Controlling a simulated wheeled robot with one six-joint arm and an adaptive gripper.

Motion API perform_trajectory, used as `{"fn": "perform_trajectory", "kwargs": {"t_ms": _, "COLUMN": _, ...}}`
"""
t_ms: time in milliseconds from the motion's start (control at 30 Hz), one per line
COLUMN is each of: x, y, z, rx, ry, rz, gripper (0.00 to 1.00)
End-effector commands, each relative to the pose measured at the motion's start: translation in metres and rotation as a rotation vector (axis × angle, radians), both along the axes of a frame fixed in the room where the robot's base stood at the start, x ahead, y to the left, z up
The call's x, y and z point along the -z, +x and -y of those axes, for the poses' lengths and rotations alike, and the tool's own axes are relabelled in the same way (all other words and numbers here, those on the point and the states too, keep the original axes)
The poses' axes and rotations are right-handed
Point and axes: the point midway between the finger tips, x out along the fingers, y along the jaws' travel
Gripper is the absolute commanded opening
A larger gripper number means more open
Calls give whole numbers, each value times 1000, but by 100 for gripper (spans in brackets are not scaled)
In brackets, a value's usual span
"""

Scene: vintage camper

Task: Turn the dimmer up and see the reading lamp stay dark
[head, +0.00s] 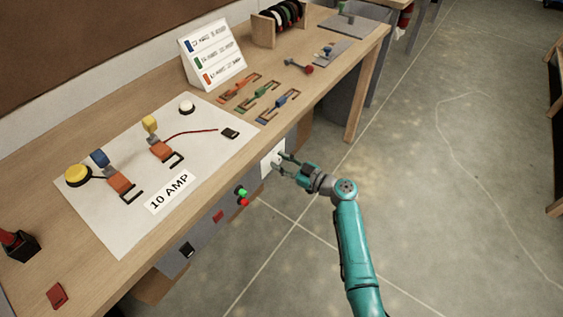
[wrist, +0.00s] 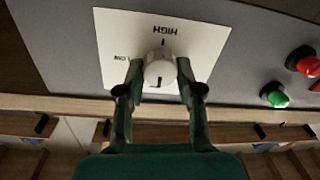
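The dimmer is a round white knob (wrist: 161,72) on a white plate (wrist: 115,28) marked HIGH and LOW. The lettering is upside down in the wrist view. A dark line shows on the knob's lower part. In the head view the plate (head: 267,163) is on the bench's front panel, and my gripper (head: 281,163) reaches it from the right. In the wrist view my gripper (wrist: 160,66) has one finger against each side of the knob, with no clear gap. I cannot tell for sure which item is the reading lamp; a white dome (head: 186,107) on the board appears unlit.
Green (wrist: 275,95) and red (wrist: 309,66) buttons sit beside the plate. On the bench are a white board (head: 120,235) with a 10 AMP label, a yellow dome (head: 78,174), coloured switches, a sign (head: 212,54) and a spool rack (head: 280,22). The floor (head: 440,180) at right is clear.

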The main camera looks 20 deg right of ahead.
Motion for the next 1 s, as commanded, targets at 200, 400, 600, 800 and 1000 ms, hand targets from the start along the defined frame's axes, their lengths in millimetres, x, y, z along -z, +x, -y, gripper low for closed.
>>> {"fn": "perform_trajectory", "kwargs": {"t_ms": 200, "x": 0, "y": 0, "z": 0, "rx": 0, "ry": 2, "rz": -1, "gripper": 1}}
{"fn": "perform_trajectory", "kwargs": {"t_ms": 400, "x": 0, "y": 0, "z": 0, "rx": 0, "ry": 31, "rz": -23, "gripper": 1}}
{"fn": "perform_trajectory", "kwargs": {"t_ms": 600, "x": 0, "y": 0, "z": 0, "rx": -1, "ry": 119, "rz": -85, "gripper": 1}}
{"fn": "perform_trajectory", "kwargs": {"t_ms": 800, "x": 0, "y": 1, "z": 1, "rx": 0, "ry": 256, "rz": -186, "gripper": 1}}
{"fn": "perform_trajectory", "kwargs": {"t_ms": 1000, "x": 1, "y": 1, "z": 1, "rx": 0, "ry": 411, "rz": -298, "gripper": 1}}
